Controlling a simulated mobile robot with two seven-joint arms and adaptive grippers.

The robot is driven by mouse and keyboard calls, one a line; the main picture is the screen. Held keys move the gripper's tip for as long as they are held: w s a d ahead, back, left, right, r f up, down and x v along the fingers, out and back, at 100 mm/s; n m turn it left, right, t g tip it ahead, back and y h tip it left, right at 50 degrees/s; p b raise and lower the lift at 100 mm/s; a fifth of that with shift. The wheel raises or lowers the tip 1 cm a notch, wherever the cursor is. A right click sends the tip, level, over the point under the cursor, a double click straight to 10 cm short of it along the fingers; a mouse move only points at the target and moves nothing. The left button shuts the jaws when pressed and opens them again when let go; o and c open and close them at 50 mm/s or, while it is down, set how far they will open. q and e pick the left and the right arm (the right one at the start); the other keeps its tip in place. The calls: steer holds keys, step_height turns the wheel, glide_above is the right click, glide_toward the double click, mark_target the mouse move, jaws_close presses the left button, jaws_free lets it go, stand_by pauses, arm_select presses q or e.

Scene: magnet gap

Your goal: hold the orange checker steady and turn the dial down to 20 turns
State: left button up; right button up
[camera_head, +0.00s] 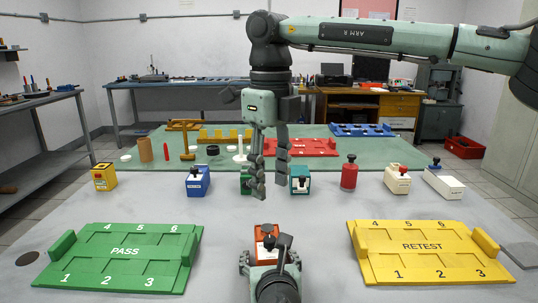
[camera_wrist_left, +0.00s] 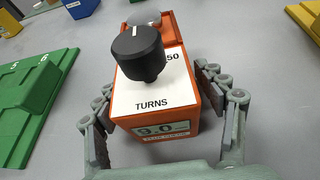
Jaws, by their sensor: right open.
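The orange checker (camera_head: 267,236) stands on the grey table at the front middle, partly hidden by my left arm. In the left wrist view the orange checker (camera_wrist_left: 190,50) shows a black dial (camera_wrist_left: 138,55) with a white pointer line, on a white face marked TURNS and 50. Its small display (camera_wrist_left: 162,130) appears to read 9.0. My right gripper (camera_head: 270,184) is open and empty, pointing down above the table beyond the checker, apart from the dial.
A green PASS tray (camera_head: 125,254) lies at left, a yellow RETEST tray (camera_head: 425,246) at right. Behind stand several devices: a yellow one (camera_head: 104,178), a blue one (camera_head: 197,182), a teal one (camera_head: 300,181), a red one (camera_head: 349,175) and white ones (camera_head: 397,182). Table beside the checker is clear.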

arm_select(q)
steer(key=shift+r, duration=0.1)
steer(key=v, duration=1.2)
steer(key=shift+a, duration=0.1)
steer(key=x, duration=1.2)
steer(key=shift+w, duration=0.15)
arm_select(e)
glide_above(270, 238)
step_height(270, 238, down, 6)
steer(key=shift+f, duration=0.75)
